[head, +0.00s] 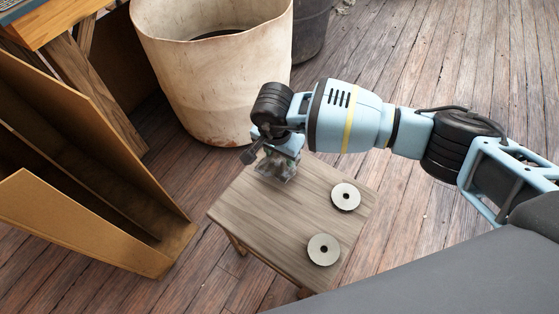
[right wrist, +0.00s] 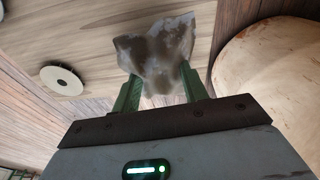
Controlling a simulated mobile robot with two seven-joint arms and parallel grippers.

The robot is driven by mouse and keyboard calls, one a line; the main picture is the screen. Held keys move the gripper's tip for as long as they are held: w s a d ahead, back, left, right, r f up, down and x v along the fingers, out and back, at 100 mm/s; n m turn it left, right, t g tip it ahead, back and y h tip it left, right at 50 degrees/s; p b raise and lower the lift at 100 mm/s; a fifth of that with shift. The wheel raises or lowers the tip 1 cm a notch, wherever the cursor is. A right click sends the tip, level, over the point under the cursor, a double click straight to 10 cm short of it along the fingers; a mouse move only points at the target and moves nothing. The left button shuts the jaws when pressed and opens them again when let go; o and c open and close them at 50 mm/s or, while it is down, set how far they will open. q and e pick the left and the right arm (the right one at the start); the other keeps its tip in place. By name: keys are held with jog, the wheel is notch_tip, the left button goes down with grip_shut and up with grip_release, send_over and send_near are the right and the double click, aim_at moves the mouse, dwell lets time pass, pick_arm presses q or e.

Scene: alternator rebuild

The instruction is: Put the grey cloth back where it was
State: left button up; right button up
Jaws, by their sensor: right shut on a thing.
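The grey cloth (right wrist: 158,52) is crumpled, with darker stains, between the two green fingers of my right gripper (right wrist: 160,90) in the right wrist view. My right gripper is shut on it. In the head view the cloth (head: 277,168) shows below my right gripper (head: 276,155), at the far left part of a small wooden table (head: 300,215). I cannot tell whether the cloth touches the tabletop. My left gripper is not in view.
Two grey discs with centre holes lie on the table, one at the right (head: 346,196) and one near the front (head: 323,250). A large pale bin (head: 215,85) stands just behind the table. A brown open shelf or box (head: 90,215) stands at the left.

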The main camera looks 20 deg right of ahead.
aim_at(280, 157)
jog(key=shift+w, duration=0.1)
jog(key=shift+f+b, duration=0.6)
jog(key=shift+f, duration=1.25)
jog(key=shift+r, duration=0.1)
jog(key=o, duration=0.9)
jog(key=shift+d, duration=0.1)
